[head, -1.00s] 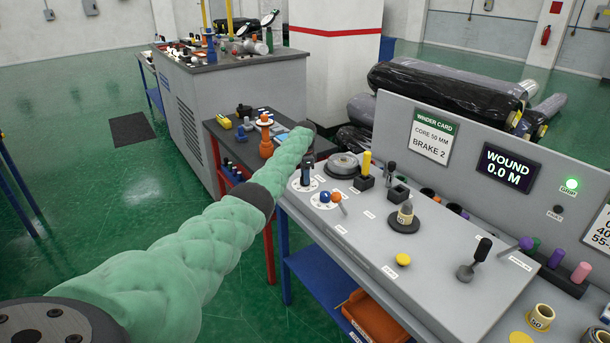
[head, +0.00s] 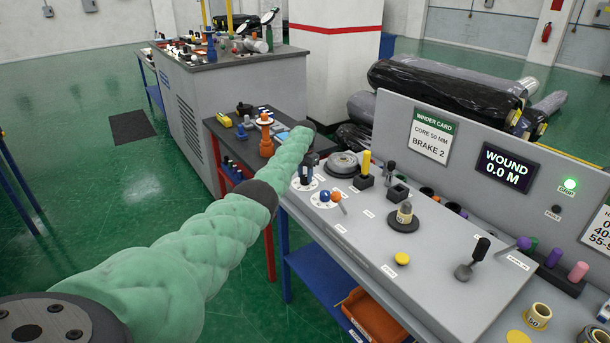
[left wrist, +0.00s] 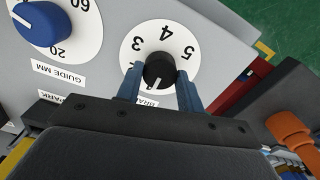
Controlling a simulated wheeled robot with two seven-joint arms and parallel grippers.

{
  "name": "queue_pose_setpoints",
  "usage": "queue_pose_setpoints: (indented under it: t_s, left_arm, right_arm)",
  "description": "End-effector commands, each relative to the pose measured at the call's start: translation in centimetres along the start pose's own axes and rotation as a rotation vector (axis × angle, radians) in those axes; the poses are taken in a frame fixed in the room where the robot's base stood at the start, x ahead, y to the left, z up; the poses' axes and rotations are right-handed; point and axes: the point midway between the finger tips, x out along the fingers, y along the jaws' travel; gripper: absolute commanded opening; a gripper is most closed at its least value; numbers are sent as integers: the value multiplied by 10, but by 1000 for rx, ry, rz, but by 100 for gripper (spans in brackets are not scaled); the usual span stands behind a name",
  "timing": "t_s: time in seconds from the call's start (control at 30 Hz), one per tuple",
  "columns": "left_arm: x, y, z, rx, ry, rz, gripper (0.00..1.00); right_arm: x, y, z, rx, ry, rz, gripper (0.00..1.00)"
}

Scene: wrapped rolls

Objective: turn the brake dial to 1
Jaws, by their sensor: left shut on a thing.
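A white mark on the knob faces the gripper body, near the partly covered "BRA" label. My left gripper (left wrist: 159,90) has one blue finger on each side of the knob and is shut on it. In the head view the left gripper (head: 308,170) stands over the dial's white disc (head: 299,186) at the panel's far left end. My right gripper is not in view.
The blue guide dial (left wrist: 37,22) sits close beside the brake dial. The winder card (head: 432,137) reads "BRAKE 2". An orange bin (head: 372,315) is below.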

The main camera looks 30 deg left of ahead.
Motion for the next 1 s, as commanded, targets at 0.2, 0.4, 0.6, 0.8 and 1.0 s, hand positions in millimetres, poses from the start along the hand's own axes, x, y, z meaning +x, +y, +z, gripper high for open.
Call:
queue_pose_setpoints:
  t_s: [0.2, 0.4, 0.6, 0.8, 1.0]
  left_arm:
    - [-4, -1, -2, -6, 6, -3, 15]
    - [-4, -1, -2, -5, 7, -3, 41]
    - [-2, -1, -1, -5, 4, -2, 59]
    - [-2, -1, -1, -4, 3, -1, 59]
    - [-20, -1, -1, -3, 5, -3, 59]
  right_arm:
    - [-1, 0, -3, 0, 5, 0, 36]
    - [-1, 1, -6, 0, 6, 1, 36]
    - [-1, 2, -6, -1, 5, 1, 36]
    - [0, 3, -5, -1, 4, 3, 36]
    - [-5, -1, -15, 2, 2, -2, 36]
